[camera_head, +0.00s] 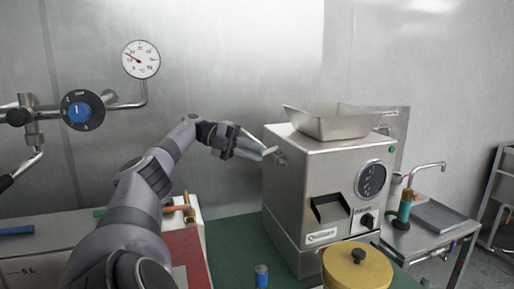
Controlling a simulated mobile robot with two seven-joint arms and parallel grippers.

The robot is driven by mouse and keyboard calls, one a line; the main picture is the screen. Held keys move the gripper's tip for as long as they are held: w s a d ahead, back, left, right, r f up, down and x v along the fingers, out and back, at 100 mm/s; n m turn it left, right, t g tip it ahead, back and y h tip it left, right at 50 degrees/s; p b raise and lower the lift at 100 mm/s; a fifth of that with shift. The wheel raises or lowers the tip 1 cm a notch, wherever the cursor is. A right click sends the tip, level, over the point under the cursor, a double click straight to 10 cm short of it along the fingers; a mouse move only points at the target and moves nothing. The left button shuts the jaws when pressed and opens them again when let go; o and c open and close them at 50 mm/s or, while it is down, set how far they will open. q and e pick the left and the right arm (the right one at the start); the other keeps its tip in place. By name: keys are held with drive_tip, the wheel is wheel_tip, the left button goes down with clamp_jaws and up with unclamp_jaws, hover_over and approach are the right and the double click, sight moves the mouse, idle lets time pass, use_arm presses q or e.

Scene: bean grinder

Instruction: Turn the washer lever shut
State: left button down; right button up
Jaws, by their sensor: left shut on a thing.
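The steel grinder (310,185) stands right of centre, with an open hopper (340,122) on top. A small metal lever (280,159) sticks out from the upper part of its left side. My left gripper (262,150) reaches in from the left and is shut on the lever at that side. The jaws hide part of the lever, so its exact angle is hard to tell. My right gripper is not in view.
A yellow lidded pot (357,268) stands in front of the grinder, and a small blue-capped item (261,275) is left of it. A pipe with a blue knob (80,112) and a gauge (141,59) is on the wall. A sink (440,215) is at right.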

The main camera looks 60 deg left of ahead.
use_arm(q)
drive_tip(key=shift+a+r, duration=0.1)
idle(0.5)
drive_tip(key=c, duration=1.1)
unclamp_jaws()
drive_tip(key=shift+w, duration=0.1)
